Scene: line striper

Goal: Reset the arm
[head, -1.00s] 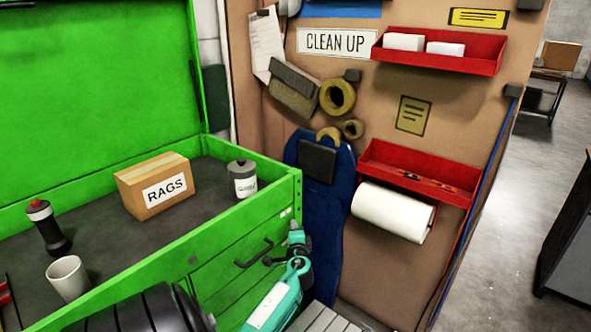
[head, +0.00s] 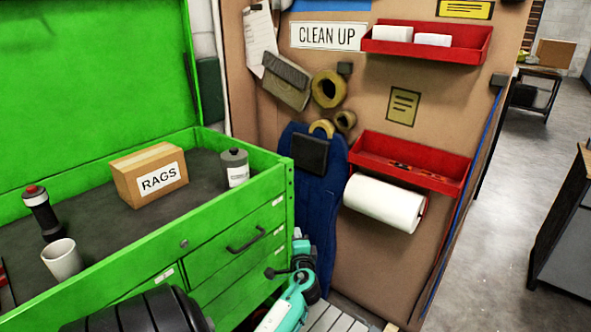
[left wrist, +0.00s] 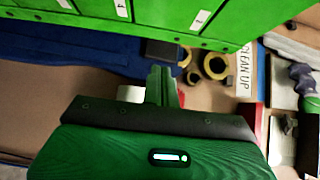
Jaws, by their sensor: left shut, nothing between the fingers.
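My left arm, teal and dark, rises from the bottom of the head view in front of the green tool chest's right end. My left gripper (head: 302,247) is small there and partly hidden by its own wrist. In the left wrist view its two green fingers (left wrist: 160,80) are together, with nothing between them. They point toward the brown board, and no contact shows. My right gripper is not in view.
The green chest (head: 235,215) holds a rags box (head: 150,176), a canister (head: 235,168), a cup (head: 61,260) and a dark bottle (head: 44,213). The brown board (head: 375,275) bears red trays and a paper roll (head: 384,204). Open floor (head: 495,240) lies right.

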